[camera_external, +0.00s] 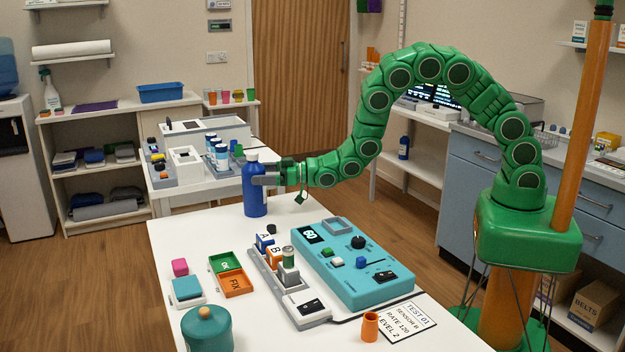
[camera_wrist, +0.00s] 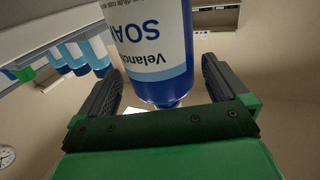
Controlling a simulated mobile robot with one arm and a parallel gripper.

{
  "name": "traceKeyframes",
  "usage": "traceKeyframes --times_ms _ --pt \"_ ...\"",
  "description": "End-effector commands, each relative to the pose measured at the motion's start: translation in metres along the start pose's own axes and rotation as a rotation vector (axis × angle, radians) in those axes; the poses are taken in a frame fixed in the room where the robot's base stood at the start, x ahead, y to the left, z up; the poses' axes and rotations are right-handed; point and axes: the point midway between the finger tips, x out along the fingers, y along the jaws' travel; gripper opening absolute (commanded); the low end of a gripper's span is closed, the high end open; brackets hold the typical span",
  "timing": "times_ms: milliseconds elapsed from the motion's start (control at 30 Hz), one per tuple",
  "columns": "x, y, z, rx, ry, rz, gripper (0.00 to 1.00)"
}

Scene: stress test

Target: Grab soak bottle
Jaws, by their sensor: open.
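In the wrist view the bottle (camera_wrist: 153,62) appears upside down, with a white label reading "SOA" in part. My gripper (camera_external: 268,180) is at the bottle's upper half, reaching in from the right. In the wrist view my gripper's (camera_wrist: 163,72) two dark fingers are open, one on each side of the bottle, with gaps showing. The bottle's far side is hidden.
A teal control panel (camera_external: 355,262), a grey block rack (camera_external: 264,265), small trays (camera_external: 235,284) and a teal jar (camera_external: 207,330) occupy the near table. A bench with blue-and-white bottles (camera_external: 221,158) stands behind. The table's left far area is clear.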

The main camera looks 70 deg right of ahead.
Motion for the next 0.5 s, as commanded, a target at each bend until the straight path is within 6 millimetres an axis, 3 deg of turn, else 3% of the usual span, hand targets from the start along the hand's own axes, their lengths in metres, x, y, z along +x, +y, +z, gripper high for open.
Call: traceKeyframes --times_ms 200,500 --pt "0.024 -0.002 -0.001 0.000 0.004 -0.002 1.00" --pt "0.027 -0.001 0.000 0.000 0.000 -0.001 1.00"
